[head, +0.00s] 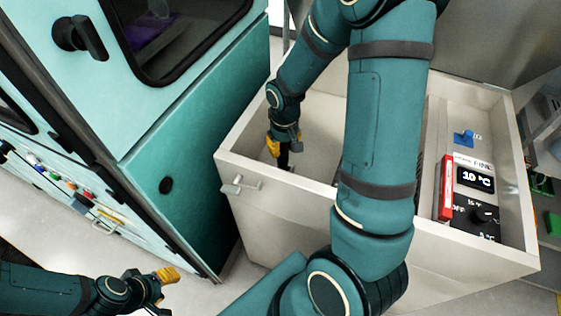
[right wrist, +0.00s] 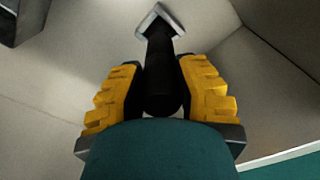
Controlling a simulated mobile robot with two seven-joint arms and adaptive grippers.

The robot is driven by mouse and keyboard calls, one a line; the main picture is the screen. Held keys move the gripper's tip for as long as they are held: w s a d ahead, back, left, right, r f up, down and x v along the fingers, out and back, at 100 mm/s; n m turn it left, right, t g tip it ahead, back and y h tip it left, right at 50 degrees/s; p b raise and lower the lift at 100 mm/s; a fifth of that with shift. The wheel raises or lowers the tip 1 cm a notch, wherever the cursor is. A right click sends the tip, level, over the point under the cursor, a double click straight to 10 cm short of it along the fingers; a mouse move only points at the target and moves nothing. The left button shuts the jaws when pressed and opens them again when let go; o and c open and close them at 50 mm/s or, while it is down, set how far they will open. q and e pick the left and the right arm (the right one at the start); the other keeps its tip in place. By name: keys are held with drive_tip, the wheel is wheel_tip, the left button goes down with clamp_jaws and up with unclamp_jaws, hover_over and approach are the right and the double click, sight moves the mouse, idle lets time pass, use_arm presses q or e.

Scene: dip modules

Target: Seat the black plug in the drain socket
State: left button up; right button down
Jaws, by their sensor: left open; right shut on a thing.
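The black plug (right wrist: 162,80) is a dark cylinder in the right wrist view. My right gripper (right wrist: 160,92) is shut on it, with a yellow-padded finger on each side. A grey metal angular edge (right wrist: 148,20), apparently part of the drain socket, shows at the plug's far end. The plug overlaps this edge; I cannot tell whether its tip is inside. In the head view my right gripper (head: 284,142) reaches down into the pale open tank, and a dark bit of the plug (head: 284,160) shows below it. My left gripper (head: 163,287) is open and empty, outside the tank.
The pale tank (head: 282,178) has raised walls and an outside tap (head: 240,185) at its left front. A control panel (head: 475,195) showing 10 °C sits at its right. A teal cabinet (head: 190,140) stands close on the left. My right arm hides the tank's middle.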

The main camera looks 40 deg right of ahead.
sight(283, 158)
wheel_tip(283, 158, down, 6)
drive_tip(key=shift+b, duration=0.65)
drive_tip(key=shift+r, duration=0.1)
drive_tip(key=shift+f, duration=0.2)
drive_tip(key=c, duration=0.8)
unclamp_jaws()
drive_tip(key=shift+r, duration=0.15)
drive_tip(key=shift+r, duration=0.25)
wheel_tip(283, 158, up, 12)
drive_tip(key=p, duration=0.3)
drive_tip(key=shift+s+f, duration=0.15)
